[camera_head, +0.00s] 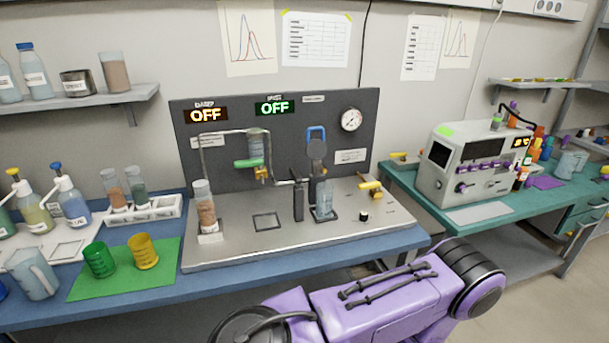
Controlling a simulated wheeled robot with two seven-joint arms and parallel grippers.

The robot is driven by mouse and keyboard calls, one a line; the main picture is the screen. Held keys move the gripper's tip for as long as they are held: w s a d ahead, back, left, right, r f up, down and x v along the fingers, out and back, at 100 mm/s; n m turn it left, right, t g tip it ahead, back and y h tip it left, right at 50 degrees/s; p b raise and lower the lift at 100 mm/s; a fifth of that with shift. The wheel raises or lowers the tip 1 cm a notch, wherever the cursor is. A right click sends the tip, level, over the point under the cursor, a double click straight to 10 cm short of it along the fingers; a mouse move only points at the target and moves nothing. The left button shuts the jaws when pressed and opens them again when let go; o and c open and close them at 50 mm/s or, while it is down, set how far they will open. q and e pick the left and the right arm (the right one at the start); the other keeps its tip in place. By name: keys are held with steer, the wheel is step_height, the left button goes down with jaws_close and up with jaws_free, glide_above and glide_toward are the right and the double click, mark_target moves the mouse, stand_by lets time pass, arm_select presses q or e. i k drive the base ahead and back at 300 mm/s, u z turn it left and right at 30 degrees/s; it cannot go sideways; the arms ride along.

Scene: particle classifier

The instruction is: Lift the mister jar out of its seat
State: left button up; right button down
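A clear jar with bluish liquid (324,200) stands upright in a dark seat on the steel deck of the bench apparatus, and it looks like the mister jar. A round dark part with a blue handle (316,135) is above it, and a dark post (298,202) is close at its left. I cannot tell whether the part above touches the jar. A tall tube of brown material (205,207) stands in a white holder at the deck's left. Neither of my grippers is in view.
The panel (223,117) behind the deck carries two OFF displays and a gauge (351,119). A yellow-handled valve (371,186) is right of the jar. Green and yellow cups (143,251) stand on a green mat at left. The deck's front strip is clear.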

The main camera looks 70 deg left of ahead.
mark_target(324, 201)
steer(key=u, duration=1.7)
